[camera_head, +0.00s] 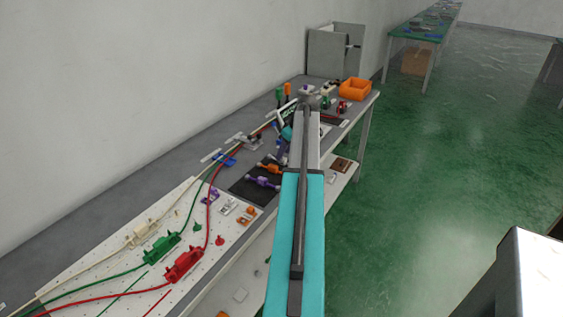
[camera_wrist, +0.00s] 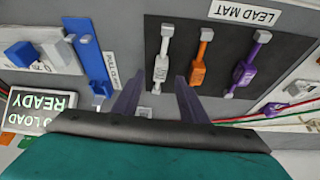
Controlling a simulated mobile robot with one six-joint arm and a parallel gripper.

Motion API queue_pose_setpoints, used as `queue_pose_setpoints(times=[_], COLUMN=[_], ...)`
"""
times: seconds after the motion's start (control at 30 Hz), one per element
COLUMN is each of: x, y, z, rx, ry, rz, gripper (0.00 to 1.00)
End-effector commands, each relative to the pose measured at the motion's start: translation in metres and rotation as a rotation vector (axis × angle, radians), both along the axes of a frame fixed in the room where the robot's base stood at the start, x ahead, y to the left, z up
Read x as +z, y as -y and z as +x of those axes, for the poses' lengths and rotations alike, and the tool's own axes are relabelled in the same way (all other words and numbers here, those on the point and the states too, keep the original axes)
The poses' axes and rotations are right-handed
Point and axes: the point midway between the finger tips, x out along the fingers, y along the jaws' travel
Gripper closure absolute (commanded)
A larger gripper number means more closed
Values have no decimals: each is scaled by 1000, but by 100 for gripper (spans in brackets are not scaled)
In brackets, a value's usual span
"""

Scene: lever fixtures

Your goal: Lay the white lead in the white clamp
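In the wrist view the white lead (camera_wrist: 162,62) lies on the black lead mat (camera_wrist: 224,88), to the left of an orange lead (camera_wrist: 201,58) and a purple lead (camera_wrist: 245,68). My gripper (camera_wrist: 158,79) is open, with its two dark fingers apart near the lower end of the white lead. Nothing shows between the fingers as held. The head view also shows the mat (camera_head: 240,189) with the orange and purple leads; my arm hides part of that area, and the fingertips are not clear there. I cannot tell for certain which fixture is the white clamp.
In the wrist view a blue lever fixture (camera_wrist: 92,58) and a pale fixture with a blue block (camera_wrist: 25,53) stand left of the mat. A sign reading READY (camera_wrist: 38,112) is at lower left. The head view shows a red cable block (camera_head: 184,265) and an orange bin (camera_head: 355,88).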

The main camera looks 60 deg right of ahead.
Motion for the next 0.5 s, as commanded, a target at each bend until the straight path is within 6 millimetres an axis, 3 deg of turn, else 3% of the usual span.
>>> queue_pose_setpoints(times=[0.2,0.5], x=[-20,-26], y=[1,1], z=[8,10], rx=[0,-1], ry=[-1,1], rz=[1,-2], gripper=[61,61])
